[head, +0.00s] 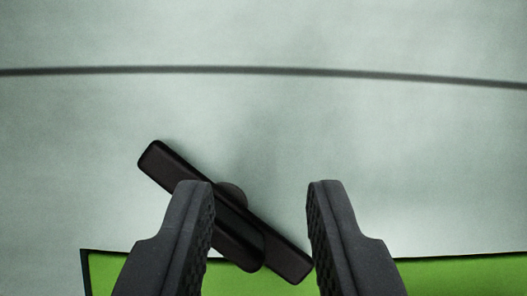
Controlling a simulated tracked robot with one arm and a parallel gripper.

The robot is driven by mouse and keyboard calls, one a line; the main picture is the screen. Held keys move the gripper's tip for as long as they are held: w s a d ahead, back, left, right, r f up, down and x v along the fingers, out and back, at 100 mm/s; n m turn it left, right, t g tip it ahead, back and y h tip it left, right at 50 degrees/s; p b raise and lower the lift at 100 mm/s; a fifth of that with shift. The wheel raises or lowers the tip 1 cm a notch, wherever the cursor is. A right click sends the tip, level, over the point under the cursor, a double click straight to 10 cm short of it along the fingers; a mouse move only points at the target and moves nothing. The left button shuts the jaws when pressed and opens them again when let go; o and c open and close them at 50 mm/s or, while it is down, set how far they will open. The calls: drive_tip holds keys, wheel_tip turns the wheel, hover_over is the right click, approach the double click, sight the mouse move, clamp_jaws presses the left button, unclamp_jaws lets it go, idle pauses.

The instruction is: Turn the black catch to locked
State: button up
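The black catch (168,162) is a dark bar on a round hub, set on a pale grey-green panel (330,130). It lies slanted, from upper left to lower right. My gripper (260,190) is open, with its two dark ribbed fingers apart. The left finger covers part of the bar left of the hub. The right finger is beside the bar's lower right end; I cannot tell whether they touch. The middle of the bar shows between the fingers.
A green area (450,275) with a dark edge runs along the bottom, behind the fingers. A thin dark line (250,70) crosses the panel near the top. The panel above the catch is clear.

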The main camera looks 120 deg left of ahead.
drive_tip(key=a+r+t+p, duration=0.1)
drive_tip(key=a+r+p, duration=0.2)
drive_tip(key=r+p, duration=0.7)
wheel_tip(320, 180, up, 5)
drive_tip(key=shift+s+a+f, duration=0.15)
drive_tip(key=shift+a, duration=0.1)
